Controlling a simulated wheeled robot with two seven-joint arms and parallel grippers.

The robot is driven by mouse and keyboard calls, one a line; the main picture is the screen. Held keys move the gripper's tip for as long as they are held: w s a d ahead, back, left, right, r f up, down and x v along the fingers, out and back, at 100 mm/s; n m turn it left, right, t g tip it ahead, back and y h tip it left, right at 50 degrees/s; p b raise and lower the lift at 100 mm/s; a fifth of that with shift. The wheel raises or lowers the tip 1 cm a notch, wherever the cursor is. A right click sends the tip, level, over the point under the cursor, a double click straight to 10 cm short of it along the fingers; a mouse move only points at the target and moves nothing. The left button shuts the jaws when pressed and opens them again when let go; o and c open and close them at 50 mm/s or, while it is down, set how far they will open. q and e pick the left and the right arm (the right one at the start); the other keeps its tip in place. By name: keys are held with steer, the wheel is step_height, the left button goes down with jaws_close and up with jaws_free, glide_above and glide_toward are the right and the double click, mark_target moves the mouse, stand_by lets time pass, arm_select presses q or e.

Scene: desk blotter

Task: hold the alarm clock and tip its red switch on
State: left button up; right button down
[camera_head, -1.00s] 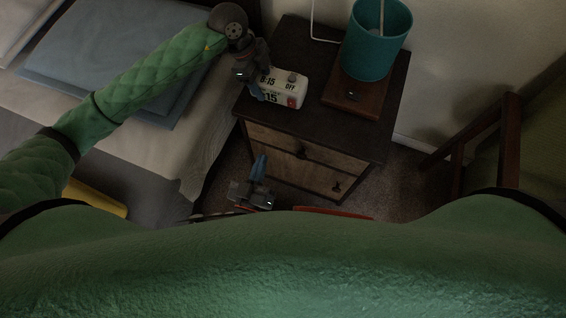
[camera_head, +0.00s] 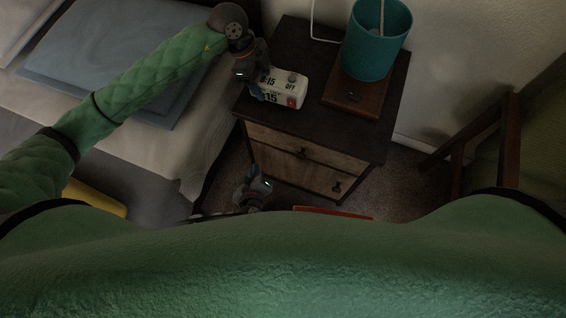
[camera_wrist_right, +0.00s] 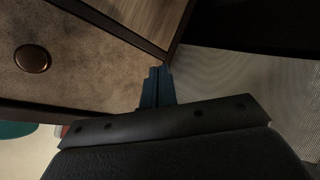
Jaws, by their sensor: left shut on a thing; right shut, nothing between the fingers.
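The white alarm clock (camera_head: 283,88) stands on the dark nightstand top, near its left edge. Its display side shows dark digits, and the word OFF is beside a grey knob. The red switch (camera_head: 291,101) is on its right end. My left gripper (camera_head: 259,92) is shut on the clock's left end. My right gripper (camera_head: 255,178) is low in front of the nightstand's drawers, well below the clock. In the right wrist view its blue-grey fingers (camera_wrist_right: 157,88) are together with nothing between them. The clock's left end is hidden by my left gripper.
The nightstand (camera_head: 335,128) has two drawers with dark knobs. A teal lamp (camera_head: 376,42) on a wooden base stands right of the clock. A bed (camera_head: 150,160) is on the left and a wooden chair frame (camera_head: 509,140) on the right. The nightstand's front top is clear.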

steer(key=w+d+f+m+g+y, duration=0.1)
steer(key=d+f+m+g+y, duration=0.3)
steer(key=d+f, duration=0.4)
steer(key=shift+w+d+f+g+y, duration=0.15)
steer(key=shift+d+f+g+y, duration=0.35)
steer(key=shift+f, duration=0.95)
steer(key=shift+a, duration=0.15)
